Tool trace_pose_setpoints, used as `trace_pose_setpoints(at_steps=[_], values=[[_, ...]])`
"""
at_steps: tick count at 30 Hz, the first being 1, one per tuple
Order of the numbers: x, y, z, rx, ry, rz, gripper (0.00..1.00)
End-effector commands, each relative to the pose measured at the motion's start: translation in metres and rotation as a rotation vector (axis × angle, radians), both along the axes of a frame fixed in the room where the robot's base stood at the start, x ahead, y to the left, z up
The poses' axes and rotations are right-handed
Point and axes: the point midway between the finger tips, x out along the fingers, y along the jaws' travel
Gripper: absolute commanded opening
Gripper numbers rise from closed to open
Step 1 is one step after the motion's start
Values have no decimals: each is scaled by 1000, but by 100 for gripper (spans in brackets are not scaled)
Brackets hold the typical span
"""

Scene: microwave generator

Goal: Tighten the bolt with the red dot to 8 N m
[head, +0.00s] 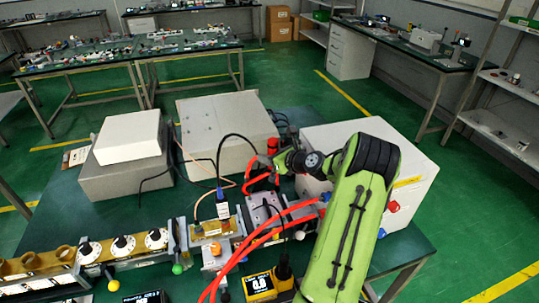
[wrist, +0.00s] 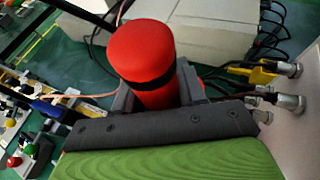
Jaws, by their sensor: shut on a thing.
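My gripper (wrist: 158,97) is shut on a red cylindrical tool handle (wrist: 140,52) with a black band; the grey fingers clasp it from both sides in the wrist view. In the head view my gripper (head: 268,164) is small and partly hidden, beside the grey equipment at the table's middle. The tool's lower end is hidden. I cannot make out the bolt with the red dot in either view.
A large white box (head: 410,190) stands right of my gripper, partly behind my arm. Red hoses (head: 262,232) cross the table's middle. Black cables run behind the tool.

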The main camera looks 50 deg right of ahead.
Motion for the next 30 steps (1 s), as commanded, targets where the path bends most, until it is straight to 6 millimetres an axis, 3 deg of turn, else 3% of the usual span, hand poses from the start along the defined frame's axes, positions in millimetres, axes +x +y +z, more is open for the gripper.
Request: trace_pose_setpoints(at_steps=[30], values=[[0,0,-47,-1,-3,1,4]])
